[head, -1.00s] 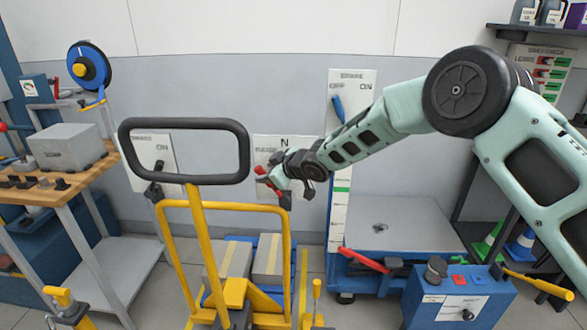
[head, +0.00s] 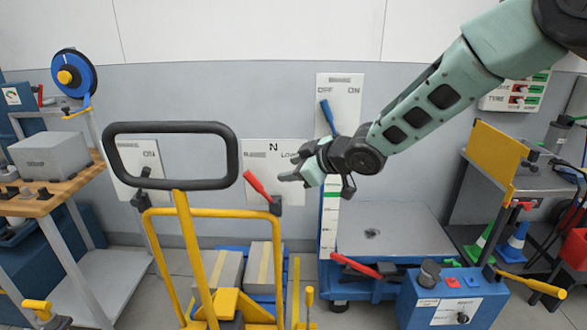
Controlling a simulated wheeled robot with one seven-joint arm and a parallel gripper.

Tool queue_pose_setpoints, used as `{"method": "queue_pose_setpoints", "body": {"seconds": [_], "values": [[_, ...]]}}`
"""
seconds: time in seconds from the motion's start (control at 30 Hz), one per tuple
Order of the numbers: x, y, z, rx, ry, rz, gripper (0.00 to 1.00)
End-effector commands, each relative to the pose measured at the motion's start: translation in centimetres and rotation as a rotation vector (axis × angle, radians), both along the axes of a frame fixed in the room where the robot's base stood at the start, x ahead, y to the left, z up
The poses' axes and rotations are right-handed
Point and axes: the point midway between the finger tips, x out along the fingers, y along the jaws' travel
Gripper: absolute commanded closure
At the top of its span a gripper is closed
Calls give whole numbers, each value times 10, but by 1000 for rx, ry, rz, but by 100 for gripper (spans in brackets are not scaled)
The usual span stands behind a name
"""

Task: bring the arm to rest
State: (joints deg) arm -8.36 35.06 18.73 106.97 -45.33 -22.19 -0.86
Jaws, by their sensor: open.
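My gripper (head: 293,169) shows in the head view near the middle, in front of the wall. It is open and holds nothing. My arm reaches in from the upper right, its forearm sloping down to the left. The gripper is just to the right of a red-handled lever (head: 257,184) on a white wall panel marked N (head: 282,148), with a visible gap in the picture. The lever's handle tilts up to the left.
A yellow pallet truck with a black loop handle (head: 171,127) stands at left front, grey boxes (head: 221,271) behind it. A blue lift table (head: 390,228) and a blue control box (head: 452,297) are below right. A blue-handled OFF/ON lever (head: 328,116) is on the wall above.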

Motion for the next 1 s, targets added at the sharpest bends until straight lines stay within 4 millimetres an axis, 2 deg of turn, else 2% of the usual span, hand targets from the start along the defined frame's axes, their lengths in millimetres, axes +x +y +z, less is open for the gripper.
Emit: {"method": "queue_pose_setpoints", "body": {"seconds": [0.23,0.37,0.47,0.7,0.8,0.9,1.0], "values": [[-4,0,1,-6,9,-6,55],[-34,-4,5,-57,86,-62,55],[-85,-17,5,-139,212,-146,55],[-247,-77,-6,-358,579,-349,55],[-307,-101,-10,-428,708,-407,55],[-352,-120,-12,-478,809,-446,55],[-382,-132,-14,-511,876,-471,55]]}}
